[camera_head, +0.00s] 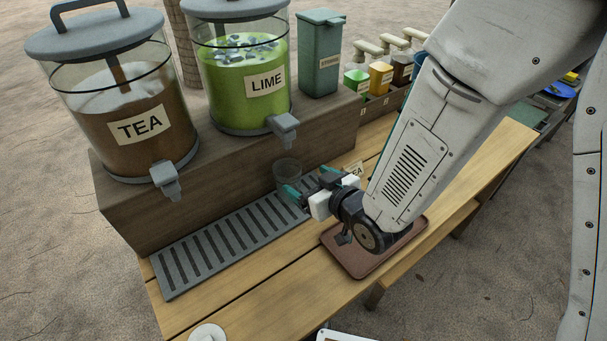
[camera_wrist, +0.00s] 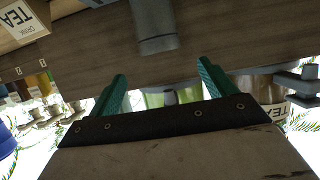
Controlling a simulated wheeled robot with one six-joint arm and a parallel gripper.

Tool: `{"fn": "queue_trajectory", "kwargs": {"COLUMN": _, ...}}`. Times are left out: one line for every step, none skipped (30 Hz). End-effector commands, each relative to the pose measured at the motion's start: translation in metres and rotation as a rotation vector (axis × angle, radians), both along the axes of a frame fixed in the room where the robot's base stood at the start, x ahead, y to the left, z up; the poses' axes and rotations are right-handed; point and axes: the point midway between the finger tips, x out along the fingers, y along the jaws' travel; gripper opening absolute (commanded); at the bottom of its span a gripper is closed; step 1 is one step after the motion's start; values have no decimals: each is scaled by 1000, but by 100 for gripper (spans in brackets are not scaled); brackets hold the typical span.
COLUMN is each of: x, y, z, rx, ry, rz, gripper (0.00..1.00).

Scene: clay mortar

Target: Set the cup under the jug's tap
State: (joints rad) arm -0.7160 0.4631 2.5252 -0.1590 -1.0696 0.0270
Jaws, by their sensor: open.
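The lime jug (camera_head: 228,75) holds green drink. The tea jug (camera_head: 105,125) holds brown drink, and its tap (camera_head: 165,178) is to the left. My gripper (camera_head: 305,180) is open with green fingers close to the cup. In the wrist view, which looks inverted, a greyish see-through cylinder, likely the cup (camera_wrist: 153,25), lies past the open fingers (camera_wrist: 162,70). I see no contact.
Both jugs stand on a wooden riser (camera_head: 130,210). A small sign reading TEA (camera_wrist: 22,18) stands near my gripper. A green canister (camera_head: 320,55) and small coloured containers (camera_head: 380,78) stand at the back right. The tray's left part is clear.

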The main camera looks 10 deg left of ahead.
Motion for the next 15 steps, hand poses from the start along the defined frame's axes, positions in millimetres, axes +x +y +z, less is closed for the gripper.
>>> {"fn": "queue_trajectory", "kwargs": {"x": -2, "y": -2, "z": 1, "rx": 0, "ry": 0, "rz": 0, "gripper": 83}}
{"fn": "queue_trajectory", "kwargs": {"x": -3, "y": -3, "z": 2, "rx": 0, "ry": 0, "rz": 0, "gripper": 83}}
{"fn": "queue_trajectory", "kwargs": {"x": -3, "y": -4, "z": 2, "rx": 0, "ry": 0, "rz": 0, "gripper": 83}}
{"fn": "queue_trajectory", "kwargs": {"x": -4, "y": -4, "z": 2, "rx": 0, "ry": 0, "rz": 0, "gripper": 83}}
{"fn": "queue_trajectory", "kwargs": {"x": -4, "y": -4, "z": 2, "rx": 0, "ry": 0, "rz": 0, "gripper": 83}}
{"fn": "queue_trajectory", "kwargs": {"x": -4, "y": -4, "z": 2, "rx": 0, "ry": 0, "rz": 0, "gripper": 83}}
{"fn": "queue_trajectory", "kwargs": {"x": -4, "y": -4, "z": 2, "rx": 0, "ry": 0, "rz": 0, "gripper": 83}}
{"fn": "queue_trajectory", "kwargs": {"x": -4, "y": -4, "z": 2, "rx": 0, "ry": 0, "rz": 0, "gripper": 83}}
{"fn": "queue_trajectory", "kwargs": {"x": -3, "y": -4, "z": 2, "rx": -1, "ry": 0, "rz": -1, "gripper": 83}}
{"fn": "queue_trajectory", "kwargs": {"x": -2, "y": -5, "z": 3, "rx": -3, "ry": 2, "rz": -4, "gripper": 83}}
{"fn": "queue_trajectory", "kwargs": {"x": -1, "y": -7, "z": 4, "rx": -7, "ry": 4, "rz": -9, "gripper": 83}}
{"fn": "queue_trajectory", "kwargs": {"x": 3, "y": -11, "z": 7, "rx": -17, "ry": 9, "rz": -20, "gripper": 83}}
{"fn": "queue_trajectory", "kwargs": {"x": 7, "y": -16, "z": 11, "rx": -28, "ry": 15, "rz": -34, "gripper": 83}}
{"fn": "queue_trajectory", "kwargs": {"x": 12, "y": -22, "z": 15, "rx": -42, "ry": 24, "rz": -51, "gripper": 83}}
{"fn": "queue_trajectory", "kwargs": {"x": 19, "y": -33, "z": 22, "rx": -68, "ry": 41, "rz": -78, "gripper": 83}}
